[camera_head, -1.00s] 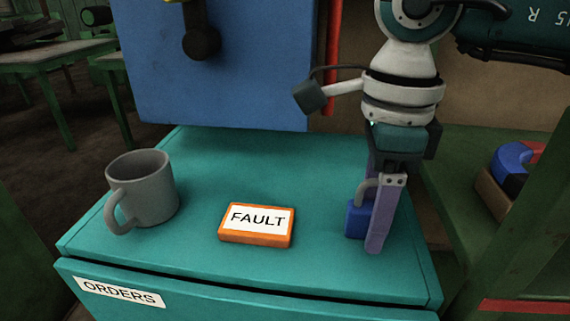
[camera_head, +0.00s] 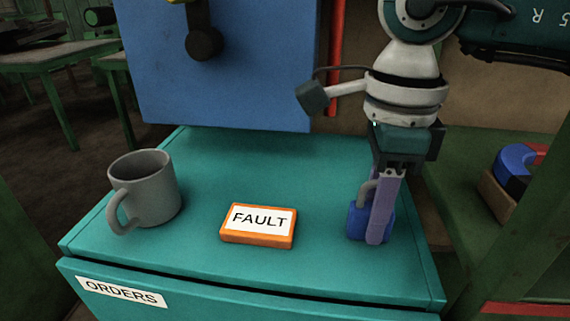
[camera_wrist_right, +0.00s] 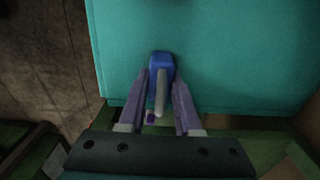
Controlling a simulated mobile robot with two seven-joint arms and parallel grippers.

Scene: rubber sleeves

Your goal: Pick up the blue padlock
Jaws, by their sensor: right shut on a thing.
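The blue padlock (camera_head: 356,222) with its grey shackle is at the right side of the teal cabinet top (camera_head: 310,165). My right gripper (camera_head: 377,236) points down over it and is shut on it. One purple finger covers part of the padlock's body. In the right wrist view, the padlock (camera_wrist_right: 161,64) sits between the two fingertips, its shackle toward the palm. I cannot tell whether its underside touches the cabinet top. My left gripper is not in view.
A grey mug (camera_head: 146,190) stands at the left of the cabinet top. An orange-framed FAULT sign (camera_head: 258,226) lies left of the padlock. A blue panel (camera_head: 225,75) rises behind. A box with a blue and red item (camera_head: 515,165) is on the green surface at right.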

